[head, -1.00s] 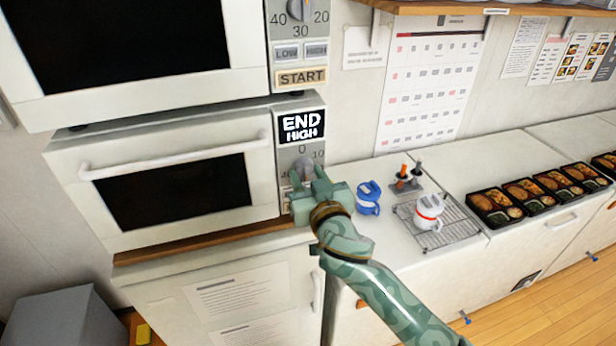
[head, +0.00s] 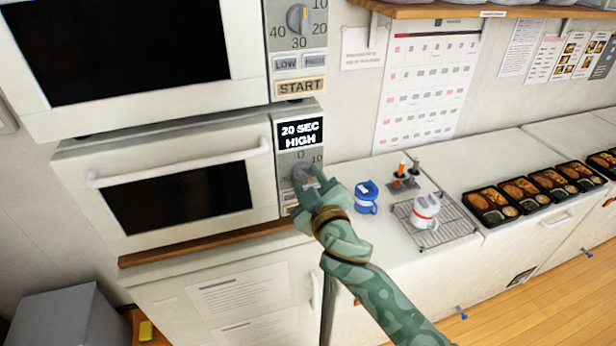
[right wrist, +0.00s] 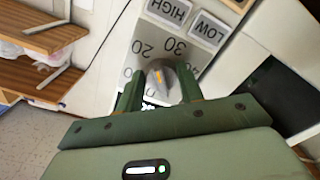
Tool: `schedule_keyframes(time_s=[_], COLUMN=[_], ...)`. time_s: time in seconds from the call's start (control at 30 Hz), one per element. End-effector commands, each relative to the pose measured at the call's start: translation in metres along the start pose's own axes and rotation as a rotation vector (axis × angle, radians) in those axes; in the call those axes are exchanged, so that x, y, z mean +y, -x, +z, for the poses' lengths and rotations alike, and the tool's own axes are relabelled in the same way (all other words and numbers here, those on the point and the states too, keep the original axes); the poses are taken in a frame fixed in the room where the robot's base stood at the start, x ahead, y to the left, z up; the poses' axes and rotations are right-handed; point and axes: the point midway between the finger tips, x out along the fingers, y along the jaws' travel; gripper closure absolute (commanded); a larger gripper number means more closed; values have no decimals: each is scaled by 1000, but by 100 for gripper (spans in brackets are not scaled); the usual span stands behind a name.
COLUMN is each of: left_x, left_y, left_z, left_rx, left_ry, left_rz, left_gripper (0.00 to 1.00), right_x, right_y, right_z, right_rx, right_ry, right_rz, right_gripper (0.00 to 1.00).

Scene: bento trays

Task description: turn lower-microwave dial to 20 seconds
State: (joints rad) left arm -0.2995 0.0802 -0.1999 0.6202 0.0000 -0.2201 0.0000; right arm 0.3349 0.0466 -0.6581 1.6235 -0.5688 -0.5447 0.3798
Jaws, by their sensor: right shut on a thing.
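The lower microwave (head: 85,215) stands on the counter at the left, with its door closed. Its display (head: 300,134) reads "20 SEC HIGH". Its grey dial (head: 301,172) sits below the display, partly hidden by my right gripper (head: 313,184). In the right wrist view the dial (right wrist: 158,72) is between the two green fingers of my right gripper (right wrist: 160,88), which is shut on it. The dial's orange pointer mark shows there, with the numbers 20 and 30 near it. My left gripper is not in view.
The upper microwave (head: 252,84) sits above the lower one. On the counter to the right are a blue mug (head: 366,196), a white and red mug (head: 426,206) on a wire rack (head: 455,226), and several bento trays (head: 490,216). A shelf (head: 430,9) juts out above.

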Motion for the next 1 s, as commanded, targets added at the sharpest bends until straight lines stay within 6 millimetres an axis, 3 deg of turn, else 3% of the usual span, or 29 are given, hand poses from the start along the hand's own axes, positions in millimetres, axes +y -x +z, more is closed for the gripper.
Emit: schedule_keyframes(time_s=[0.5, 1.0], left_x=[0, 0], left_y=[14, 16], left_z=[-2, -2], left_rx=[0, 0], left_ry=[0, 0], left_rz=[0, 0], left_gripper=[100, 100], right_x=[2, 2], right_y=[0, 0], right_z=[-1, -1], right_rx=[1, 2], right_ry=[330, 389], right_rz=[0, -1], right_gripper=[86, 86])
